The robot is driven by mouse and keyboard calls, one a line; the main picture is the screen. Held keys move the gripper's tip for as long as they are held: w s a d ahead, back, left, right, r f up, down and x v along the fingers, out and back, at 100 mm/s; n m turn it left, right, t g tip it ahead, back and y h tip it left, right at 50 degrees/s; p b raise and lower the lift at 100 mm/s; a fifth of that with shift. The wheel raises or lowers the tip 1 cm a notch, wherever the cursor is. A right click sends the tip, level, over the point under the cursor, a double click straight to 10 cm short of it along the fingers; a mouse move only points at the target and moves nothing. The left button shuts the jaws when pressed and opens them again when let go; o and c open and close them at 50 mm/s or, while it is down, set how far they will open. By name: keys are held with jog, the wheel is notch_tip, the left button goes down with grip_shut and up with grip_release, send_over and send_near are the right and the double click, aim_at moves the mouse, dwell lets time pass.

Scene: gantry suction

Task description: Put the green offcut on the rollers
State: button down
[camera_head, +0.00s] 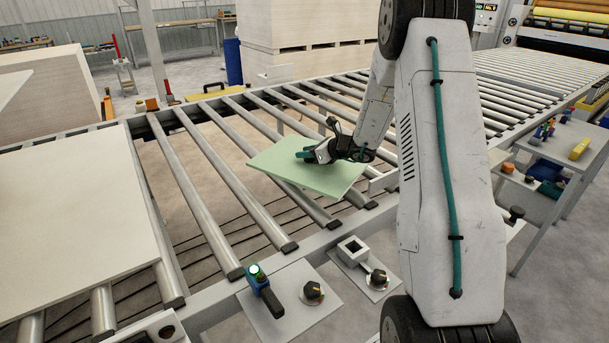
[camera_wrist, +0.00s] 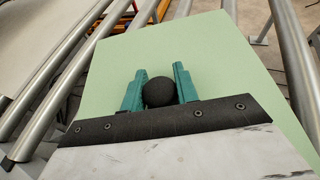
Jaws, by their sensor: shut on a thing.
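The green offcut (camera_head: 335,178) is a flat pale green board over the rollers (camera_head: 262,150) in the head view. It also fills much of the wrist view (camera_wrist: 205,50). A dark round knob (camera_wrist: 158,92) shows on its face between the teal fingers. My gripper (camera_head: 306,154) is shut on this knob, and so on the offcut; it also shows in the wrist view (camera_wrist: 156,88). I cannot tell whether the board's underside touches the rollers or hangs slightly above them. The rollers under it are partly hidden.
A large pale board (camera_head: 75,205) lies on the rollers at the left. Bare rollers run to the left and behind the offcut. A side table (camera_head: 570,185) holds small items at the right.

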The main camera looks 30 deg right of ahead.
jog(key=shift+f, duration=3.25)
jog(key=c, duration=1.1)
grip_release()
jog(key=shift+f, duration=0.2)
jog(key=shift+o, duration=0.2)
